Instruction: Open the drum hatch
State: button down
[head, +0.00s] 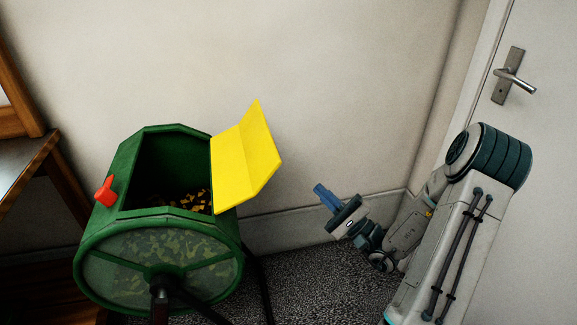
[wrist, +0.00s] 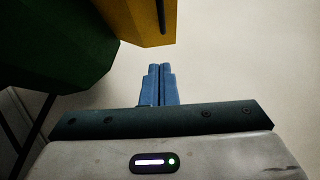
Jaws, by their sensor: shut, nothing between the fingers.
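The green drum (head: 160,225) stands at the left of the head view on dark legs. Its yellow hatch (head: 246,160) is swung open to the right, leaving the top opening uncovered. Yellow-brown bits lie inside the drum. A red knob (head: 105,191) sits at the drum's left side. My gripper (head: 322,194) is right of the hatch, apart from it, with its blue fingers shut and empty. In the wrist view my gripper (wrist: 160,70) is shut, with the hatch (wrist: 146,18) at the upper left and the drum (wrist: 50,45) at the far left.
A wooden piece of furniture (head: 22,165) stands at the left edge. A white door (head: 540,160) with a metal handle (head: 513,78) is at the right. A plain wall (head: 330,70) is behind. Dark speckled floor (head: 310,280) is clear between the drum and my arm.

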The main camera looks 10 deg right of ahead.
jog(key=s+a+r+x, duration=0.1)
jog(key=x, duration=1.1)
jog(key=shift+r+b, duration=0.3)
jog(key=shift+b, duration=0.05)
jog(key=shift+s+a, duration=0.1)
jog(key=shift+a, duration=0.05)
jog(key=r+n+g+p, duration=0.1)
jog(key=a+r+n+p, duration=0.1)
jog(key=r+p, duration=0.1)
jog(key=r+n+g+p, duration=0.1)
jog(key=shift+a+r+g, duration=0.3)
jog(key=shift+a+r, duration=0.1)
